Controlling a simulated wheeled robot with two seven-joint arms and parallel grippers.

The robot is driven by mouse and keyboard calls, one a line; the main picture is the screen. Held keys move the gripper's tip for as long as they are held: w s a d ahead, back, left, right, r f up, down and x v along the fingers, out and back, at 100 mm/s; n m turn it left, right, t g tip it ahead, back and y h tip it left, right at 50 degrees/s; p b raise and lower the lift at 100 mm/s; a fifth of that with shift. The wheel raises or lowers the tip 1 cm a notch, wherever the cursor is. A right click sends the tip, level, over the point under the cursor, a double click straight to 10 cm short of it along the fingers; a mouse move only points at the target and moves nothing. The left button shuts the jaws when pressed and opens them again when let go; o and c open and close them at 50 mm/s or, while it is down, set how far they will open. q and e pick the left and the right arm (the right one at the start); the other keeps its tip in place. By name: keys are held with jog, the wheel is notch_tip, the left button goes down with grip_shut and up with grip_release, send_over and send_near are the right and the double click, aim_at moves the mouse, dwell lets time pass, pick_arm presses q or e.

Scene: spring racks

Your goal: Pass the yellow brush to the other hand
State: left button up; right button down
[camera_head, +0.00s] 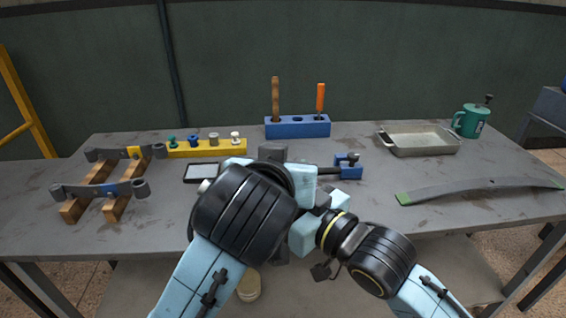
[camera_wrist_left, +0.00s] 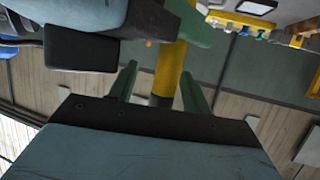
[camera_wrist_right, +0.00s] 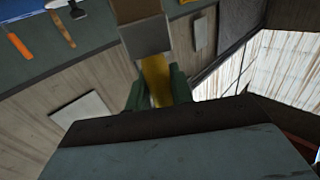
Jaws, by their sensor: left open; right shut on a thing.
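The yellow brush shows by its handle (camera_wrist_left: 170,68) in the left wrist view, upright between the two green fingers of my left gripper (camera_wrist_left: 157,82), which stand apart with gaps beside it. In the right wrist view the yellow handle (camera_wrist_right: 157,82) is between the close-set fingers of my right gripper (camera_wrist_right: 158,90), which is shut on it. A grey and brown block (camera_wrist_right: 145,35), seemingly the brush's head, is beyond those fingers. A green finger of my right gripper (camera_wrist_left: 190,22) crosses the handle in the left wrist view. In the head view my arms hide the brush.
The grey table (camera_head: 350,205) holds a yellow peg rack (camera_head: 208,149), a blue tool holder (camera_head: 298,127), a metal tray (camera_head: 418,142), a green mug (camera_head: 471,122) and a leaf spring (camera_head: 480,188). Wooden blocks with springs (camera_head: 100,190) lie at left. The table's front right is clear.

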pick_arm(q)
jog(key=shift+x, duration=0.9)
jog(key=shift+c, duration=0.2)
jog(key=c, duration=1)
grip_shut()
pick_arm(e)
jog(key=c, duration=1.1)
grip_release()
jog(key=shift+c, duration=0.2)
